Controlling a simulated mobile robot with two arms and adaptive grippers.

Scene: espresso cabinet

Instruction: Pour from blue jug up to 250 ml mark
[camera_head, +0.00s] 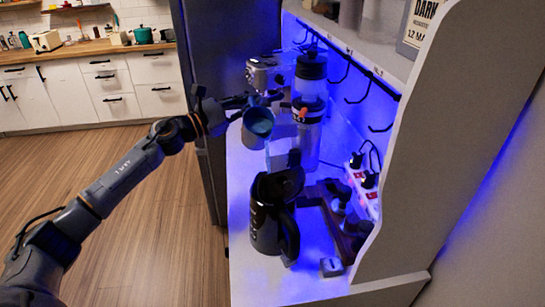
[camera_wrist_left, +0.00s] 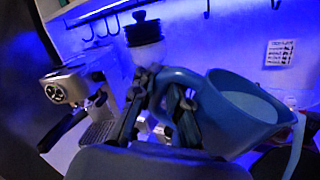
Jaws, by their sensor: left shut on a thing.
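My left gripper (camera_head: 243,103) is shut on the blue jug (camera_head: 258,128), whose open mouth shows in the head view. The jug also shows in the left wrist view (camera_wrist_left: 235,115), tilted, with pale liquid inside. A pale strip (camera_wrist_left: 296,150) that looks like liquid runs down from its right lip. A black kettle (camera_head: 266,225) with its lid raised stands on the white counter below the jug. Its inside and level are hidden, and marks on its side are too small to read. My right gripper is not in view.
A grinder (camera_head: 311,70) and a metal espresso machine (camera_head: 262,74) stand behind the jug. A dark stand (camera_head: 340,225) with tools lies right of the kettle, near a power strip (camera_head: 362,182). A small grey box (camera_head: 331,267) sits in front. The counter's front left is clear.

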